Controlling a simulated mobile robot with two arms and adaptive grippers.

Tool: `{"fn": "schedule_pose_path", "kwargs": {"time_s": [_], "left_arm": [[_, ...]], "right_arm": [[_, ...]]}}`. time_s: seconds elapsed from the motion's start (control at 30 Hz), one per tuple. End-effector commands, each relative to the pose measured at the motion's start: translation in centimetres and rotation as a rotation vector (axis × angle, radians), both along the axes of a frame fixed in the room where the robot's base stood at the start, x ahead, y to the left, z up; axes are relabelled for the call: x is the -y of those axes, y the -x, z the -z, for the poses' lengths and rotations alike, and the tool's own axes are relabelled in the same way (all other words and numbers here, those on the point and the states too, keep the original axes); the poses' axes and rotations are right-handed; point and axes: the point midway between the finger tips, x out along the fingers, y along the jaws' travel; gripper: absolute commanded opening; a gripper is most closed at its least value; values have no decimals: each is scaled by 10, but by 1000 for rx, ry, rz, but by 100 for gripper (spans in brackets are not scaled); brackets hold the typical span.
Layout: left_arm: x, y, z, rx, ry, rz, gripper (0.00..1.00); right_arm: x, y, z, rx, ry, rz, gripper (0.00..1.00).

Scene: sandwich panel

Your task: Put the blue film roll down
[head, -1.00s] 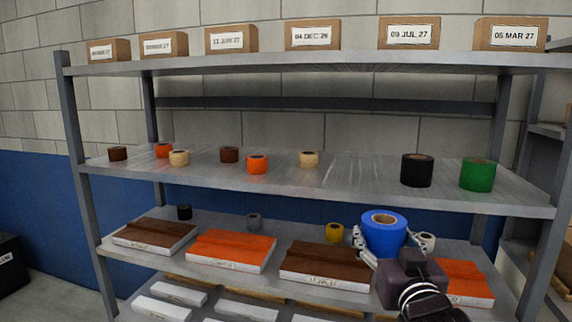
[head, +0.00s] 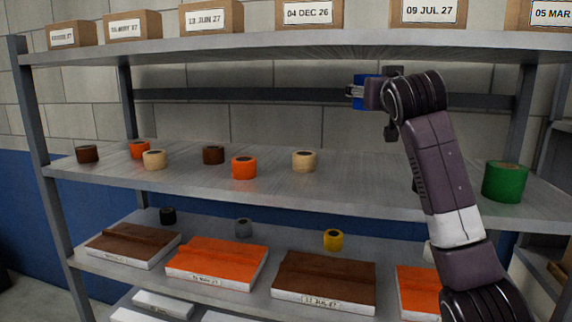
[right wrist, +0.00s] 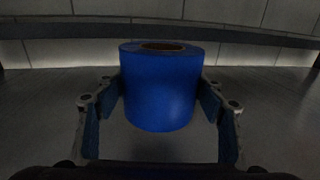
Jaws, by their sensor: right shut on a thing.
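The blue film roll (head: 369,78) is in my right gripper (head: 356,92), high between the middle shelf (head: 330,180) and the top shelf. In the head view it is mostly hidden behind my gripper and wrist. In the right wrist view the blue roll (right wrist: 160,90) is upright with its brown core on top, and the fingers of my right gripper (right wrist: 160,100) are shut on its two sides. In the head view it appears raised clear of the middle shelf. My left gripper is not in view.
The middle shelf bears several small rolls on the left and a green roll (head: 504,181) on the right. My right arm covers the shelf area left of the green roll. Dated boxes (head: 309,13) line the top shelf (head: 230,45). Bare shelf shows right of the cream roll (head: 304,161).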

Motion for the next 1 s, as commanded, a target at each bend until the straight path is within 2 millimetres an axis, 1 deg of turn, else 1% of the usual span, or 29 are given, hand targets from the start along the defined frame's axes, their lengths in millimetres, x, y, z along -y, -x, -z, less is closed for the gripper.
{"fn": "schedule_pose_path", "kwargs": {"time_s": [0.07, 0.13, 0.37, 0.4, 0.6, 0.7, 0.8, 0.93, 1.0], "left_arm": [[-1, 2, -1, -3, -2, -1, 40], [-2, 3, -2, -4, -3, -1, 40], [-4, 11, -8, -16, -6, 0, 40], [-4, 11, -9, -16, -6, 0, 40], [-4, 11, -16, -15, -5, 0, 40], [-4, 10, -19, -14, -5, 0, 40], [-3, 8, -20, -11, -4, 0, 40], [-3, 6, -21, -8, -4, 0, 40], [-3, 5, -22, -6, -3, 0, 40]], "right_arm": [[0, -1, 2, 0, 0, 0, 32], [1, -1, 13, -1, 1, 1, 32], [1, -1, 67, -3, 1, 1, 32], [1, 0, 77, -4, 1, 2, 32], [1, 0, 124, -3, 1, 2, 32], [1, 1, 142, -2, 1, 0, 32], [1, 0, 153, 1, 1, 1, 32], [1, 0, 160, 1, 0, 1, 32], [0, 1, 167, 0, 0, 0, 32]]}}
